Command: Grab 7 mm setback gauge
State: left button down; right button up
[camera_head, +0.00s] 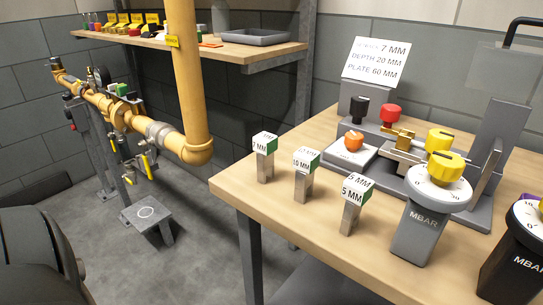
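The 7 mm setback gauge (264,157) stands upright near the left edge of the wooden table (325,245). It is a small metal block with a white "7 MM" label and a green side on its head. A similar 10 mm gauge (305,175) stands to its right. Another similar gauge (354,204), with a "5 MM" marking on its front, stands further right and nearer. The gauges stand apart with bare wood between them. Neither of my grippers shows in the head view. A dark rounded part of my own body fills the lower left corner.
Behind is a grey fixture with a brass part (397,132). A sign (376,62) reads 7, 20 and 60 MM. Yellow piping (180,70) stands left.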

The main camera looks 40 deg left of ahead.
aim_at(266, 144)
jog(key=k+u, duration=0.1)
jog(key=u, duration=0.3)
jog(key=k+j+u, duration=0.1)
jog(key=u, duration=0.3)
jog(key=k+j+u, duration=0.1)
jog(key=u, duration=0.3)
